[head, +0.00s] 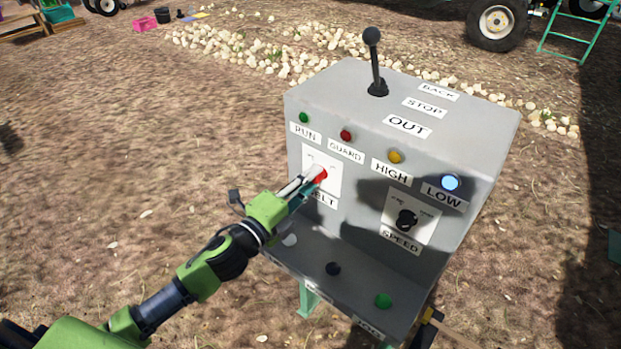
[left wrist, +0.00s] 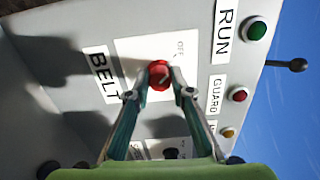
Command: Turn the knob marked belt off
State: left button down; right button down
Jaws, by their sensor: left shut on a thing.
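The belt knob (left wrist: 159,75) is red and sits on a white plate next to the BELT label. In the left wrist view an OFF mark shows on that plate beside the knob. In the head view only part of the red knob (head: 321,176) shows past my fingers. My left gripper (head: 312,178) reaches the panel from the left. In the left wrist view its fingertips (left wrist: 158,92) stand on either side of the knob, shut on it. The knob's pointer direction is hard to make out. My right gripper is not in view.
The grey control box (head: 470,140) carries RUN, GUARD, HIGH and LOW lamps; LOW (head: 450,182) glows blue-white. A black SPEED knob (head: 406,220) is right of the belt knob. A black lever (head: 375,62) stands on top. Buttons line the lower ledge. Open ground lies left.

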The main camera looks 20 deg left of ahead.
pick_arm(q)
jog(key=shift+n, duration=0.4)
jog(key=c, duration=1.8)
grip_release()
jog(key=shift+s+a, duration=0.1)
jog(key=v, duration=1.1)
jog(key=shift+s+a, duration=0.1)
jog(key=shift+s, duration=0.3)
jog(key=shift+a, duration=0.1)
